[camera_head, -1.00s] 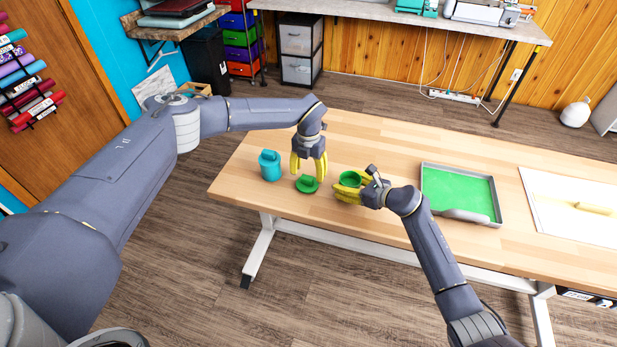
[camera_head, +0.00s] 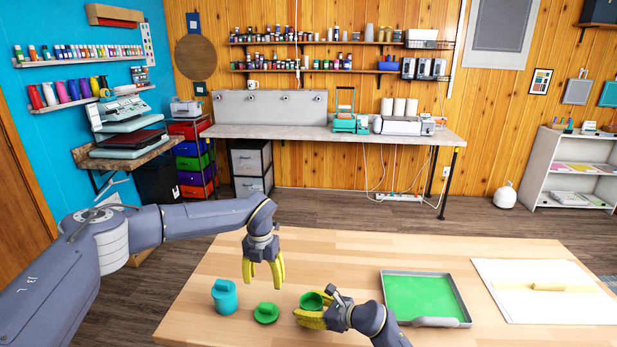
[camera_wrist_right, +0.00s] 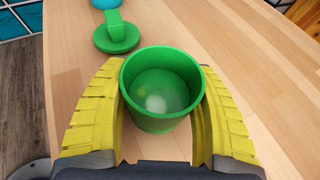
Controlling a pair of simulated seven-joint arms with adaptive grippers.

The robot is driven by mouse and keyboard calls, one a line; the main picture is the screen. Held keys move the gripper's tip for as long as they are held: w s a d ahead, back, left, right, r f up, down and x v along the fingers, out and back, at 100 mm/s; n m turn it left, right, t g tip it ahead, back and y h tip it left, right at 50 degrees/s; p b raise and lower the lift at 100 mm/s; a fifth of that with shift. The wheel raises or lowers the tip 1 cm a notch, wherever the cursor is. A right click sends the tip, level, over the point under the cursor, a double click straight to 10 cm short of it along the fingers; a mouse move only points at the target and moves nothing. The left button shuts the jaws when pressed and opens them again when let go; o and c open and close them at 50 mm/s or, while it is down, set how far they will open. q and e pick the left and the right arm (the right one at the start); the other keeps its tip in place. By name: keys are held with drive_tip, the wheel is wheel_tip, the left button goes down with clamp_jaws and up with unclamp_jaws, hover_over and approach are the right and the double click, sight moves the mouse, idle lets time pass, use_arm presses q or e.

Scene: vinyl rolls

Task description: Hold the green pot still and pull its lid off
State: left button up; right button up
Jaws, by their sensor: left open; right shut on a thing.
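The green pot (camera_head: 311,300) stands open at the top on the wooden table, and its empty inside shows in the right wrist view (camera_wrist_right: 160,95). My right gripper (camera_head: 309,318) is shut on the pot, with a yellow finger on each side of it. The green lid (camera_head: 265,314) lies on the table to the left of the pot, apart from it, with its handle up; it also shows in the right wrist view (camera_wrist_right: 116,36). My left gripper (camera_head: 263,284) is open and empty, pointing down above and behind the lid.
A teal lidded pot (camera_head: 224,297) stands left of the green lid. A grey tray with a green floor (camera_head: 422,298) lies right of my right gripper. A white board (camera_head: 530,275) with a yellow piece is farther right. The table's back middle (camera_head: 350,250) is clear.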

drive_tip(key=o, duration=1.2)
drive_tip(key=v, duration=1.2)
drive_tip(key=shift+r, duration=0.1)
drive_tip(key=shift+o, duration=1.3)
drive_tip(key=v, duration=0.8)
drive_tip(key=shift+a, duration=0.1)
